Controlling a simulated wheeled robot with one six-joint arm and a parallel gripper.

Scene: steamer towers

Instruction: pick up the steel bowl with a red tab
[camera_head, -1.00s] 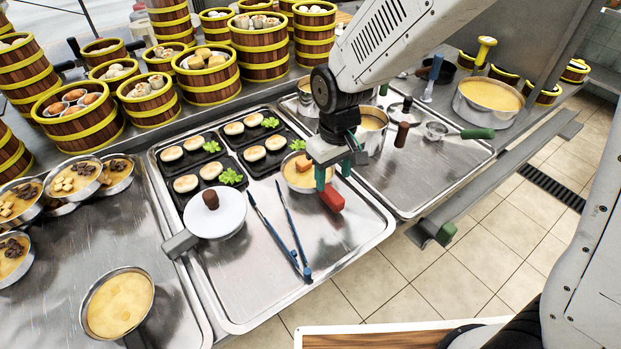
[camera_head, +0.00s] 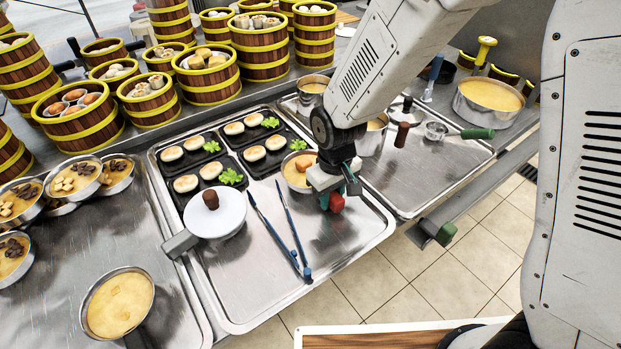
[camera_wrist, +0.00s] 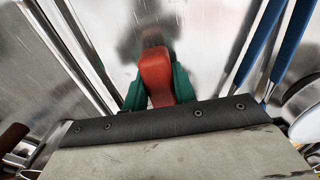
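The steel bowl (camera_head: 293,184) with pale yellow contents and orange pieces stands on the right part of the big steel tray, partly hidden by my gripper. Its red tab (camera_head: 337,204) points to the lower right. My gripper (camera_head: 337,195) is low over the tab, with one green finger on each side of it. In the wrist view the red tab (camera_wrist: 156,72) lies between the two green fingertips (camera_wrist: 157,88). The fingers are very close to its sides, but firm contact is not clear. They look spread about the tab, and the bowl appears to rest on the tray.
A white lid with a brown knob (camera_head: 215,213) and blue tongs (camera_head: 276,235) lie left of the bowl. Dark plates of buns (camera_head: 236,163) are behind them. Pots and a green-handled pan (camera_head: 437,130) stand at right. The tray's front right is bare.

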